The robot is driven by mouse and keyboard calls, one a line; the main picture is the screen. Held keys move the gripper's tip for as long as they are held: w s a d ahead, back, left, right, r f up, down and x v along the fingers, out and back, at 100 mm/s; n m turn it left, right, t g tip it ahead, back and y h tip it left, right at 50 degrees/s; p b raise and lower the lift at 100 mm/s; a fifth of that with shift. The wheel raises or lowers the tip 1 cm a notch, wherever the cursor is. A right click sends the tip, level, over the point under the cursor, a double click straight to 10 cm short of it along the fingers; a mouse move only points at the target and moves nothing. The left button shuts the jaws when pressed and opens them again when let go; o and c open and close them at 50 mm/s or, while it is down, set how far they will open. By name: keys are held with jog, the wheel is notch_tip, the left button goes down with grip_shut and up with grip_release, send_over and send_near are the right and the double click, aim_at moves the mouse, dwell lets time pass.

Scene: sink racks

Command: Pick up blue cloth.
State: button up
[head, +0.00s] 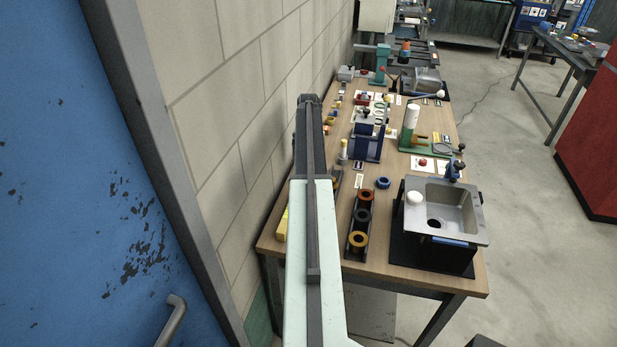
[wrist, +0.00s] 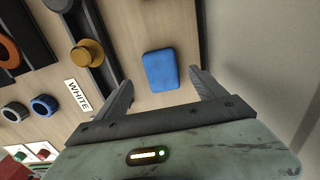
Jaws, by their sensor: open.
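A blue rounded rectangular piece (wrist: 160,70), which looks like the blue cloth, lies flat on the wooden bench top in the wrist view. My gripper (wrist: 162,80) is open and empty. Its fingertips show left and right of the blue piece, with bench visible between them and it. I cannot tell how high the fingers are above it. In the head view my arm covers that part of the bench, so neither my fingers nor this blue piece shows. A thin blue strip (head: 450,241) shows at the sink's front edge; I cannot tell what it is.
A dark rack with a yellow ringed piece (wrist: 87,55) stands left of the blue piece. A "WHITE" label (wrist: 77,95) and blue ring (wrist: 45,105) are farther left. The block wall (head: 220,120) borders the bench's left. The sink (head: 465,208) stands at its front right.

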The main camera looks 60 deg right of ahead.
jog(key=f+b, duration=0.5)
jog(key=shift+w+a+f, duration=0.1)
jog(key=shift+a+f, duration=0.1)
jog(key=shift+a, duration=0.05)
jog(key=shift+r, duration=0.2)
jog(key=c, duration=1.4)
jog(key=shift+c, duration=0.2)
jog(key=r+p, duration=0.4)
jog(key=shift+s+d+r, duration=0.1)
jog(key=shift+s, duration=0.1)
jog(key=s+d, duration=0.3)
jog(key=s, duration=0.1)
jog(key=s+d, duration=0.2)
jog(key=s, duration=0.2)
jog(key=s+d+p, duration=0.1)
jog(key=s+d, duration=0.2)
jog(key=s, duration=0.2)
jog(key=shift+d+r, duration=0.3)
jog(key=shift+r, duration=0.1)
